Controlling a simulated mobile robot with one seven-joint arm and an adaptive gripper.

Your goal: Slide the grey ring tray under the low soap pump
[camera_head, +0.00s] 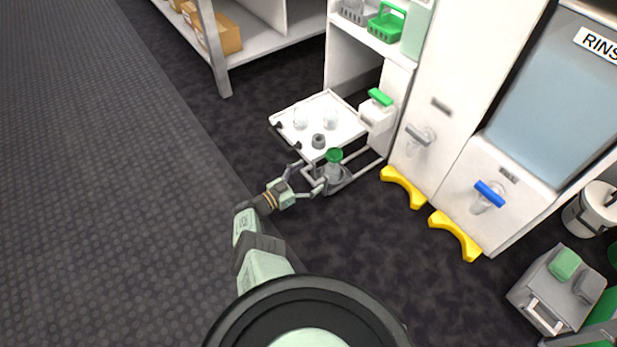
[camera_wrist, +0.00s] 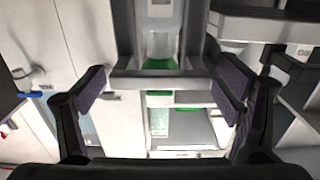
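A grey tray-like piece (camera_head: 338,183) sits low at the front of a pale rail frame, holding a clear vessel with a green cap (camera_head: 334,155). I take it for the ring tray, but its ring is hard to make out. The low soap pump (camera_head: 376,120) is a white box with a green lever, behind and right of it. My gripper (camera_head: 311,180) is open just left of the grey piece, fingers spread toward it. Contact cannot be told.
A white pull-out shelf (camera_head: 292,139) with clear cups and a small grey cylinder (camera_head: 318,141) lies just behind my gripper. Yellow floor guards (camera_head: 403,187) stand at the cabinets on the right. A grey box (camera_head: 549,291) is at lower right. The dark floor in front is clear.

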